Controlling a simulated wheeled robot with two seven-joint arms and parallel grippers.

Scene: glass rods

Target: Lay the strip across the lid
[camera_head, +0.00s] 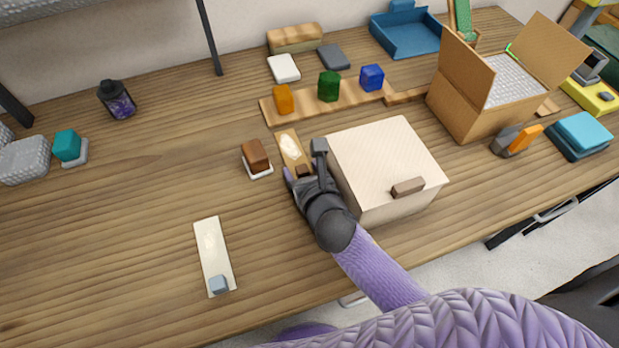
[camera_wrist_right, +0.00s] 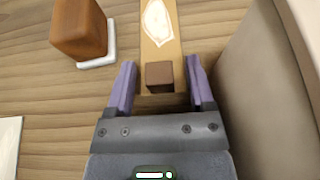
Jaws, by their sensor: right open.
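A tan strip (camera_head: 289,146) with a white patch lies flat on the table, just left of the cream box. A small dark brown block (camera_wrist_right: 160,75) sits at its near end. A second, cream strip (camera_head: 211,245) with a blue-grey block (camera_head: 219,284) on its near end lies at the lower left. The cream box's flat lid (camera_head: 380,150) bears a brown handle bar (camera_head: 408,187). My right gripper (camera_head: 302,165) is open, with its fingers on either side of the brown block; in the right wrist view, gaps show between the fingers (camera_wrist_right: 161,88) and the block. My left gripper is not in view.
A brown block on a white coaster (camera_head: 260,173) stands close left of the tan strip. A wooden board (camera_head: 308,107) with coloured blocks lies behind. An open cardboard box (camera_head: 460,102) stands at the back right. The table's left middle is clear.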

